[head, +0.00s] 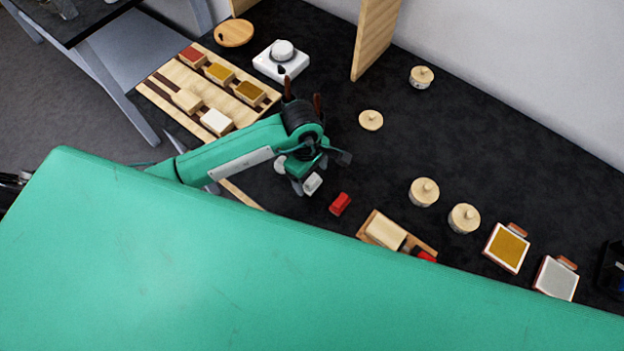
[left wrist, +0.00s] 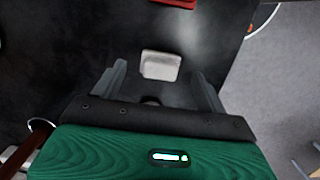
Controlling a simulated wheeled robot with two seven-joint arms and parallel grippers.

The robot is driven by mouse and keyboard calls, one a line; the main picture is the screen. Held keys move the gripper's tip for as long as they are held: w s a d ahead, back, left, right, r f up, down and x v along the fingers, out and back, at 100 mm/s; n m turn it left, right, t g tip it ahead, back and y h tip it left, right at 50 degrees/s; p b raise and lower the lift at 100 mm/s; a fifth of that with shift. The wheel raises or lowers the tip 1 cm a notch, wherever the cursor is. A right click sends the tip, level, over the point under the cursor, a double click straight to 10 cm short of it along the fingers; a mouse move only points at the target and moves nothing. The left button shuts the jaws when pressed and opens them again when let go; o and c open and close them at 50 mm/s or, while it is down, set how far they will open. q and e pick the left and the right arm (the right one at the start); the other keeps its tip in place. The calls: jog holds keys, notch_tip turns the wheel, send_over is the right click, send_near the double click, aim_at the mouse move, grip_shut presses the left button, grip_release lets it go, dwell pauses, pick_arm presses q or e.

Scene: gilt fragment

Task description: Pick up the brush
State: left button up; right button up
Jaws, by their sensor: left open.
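Two thin dark-red upright handles, one (head: 288,88) at the left and one (head: 317,104) at the right, show behind my left arm in the head view. They may be brush handles; their lower ends are hidden. My left gripper (head: 304,182) is open and points down over the black table, nearer than these handles. In the left wrist view, a pale grey-white block (left wrist: 161,65) lies ahead between the open fingers (left wrist: 159,82), which do not grip it. The block also shows beside the gripper in the head view (head: 313,183). My right gripper is not in view.
A red block (head: 340,204) lies just right of the gripper. A slatted wooden rack (head: 165,84) with several small blocks and a white device (head: 281,60) stand behind. Round lidded pots (head: 424,192) stand to the right.

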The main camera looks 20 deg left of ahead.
aim_at(312, 179)
pick_arm(q)
notch_tip(312, 179, down, 3)
jog(key=shift+s+d+r+p, duration=0.1)
jog(key=shift+d+p, duration=0.05)
jog(key=shift+p, duration=0.5)
jog(key=shift+f, duration=0.4)
jog(key=c, duration=1.1)
jog(key=shift+o, duration=0.2)
jog(key=shift+r, duration=0.1)
notch_tip(312, 179, up, 20)
jog(key=b, duration=0.5)
jog(key=shift+o, duration=0.4)
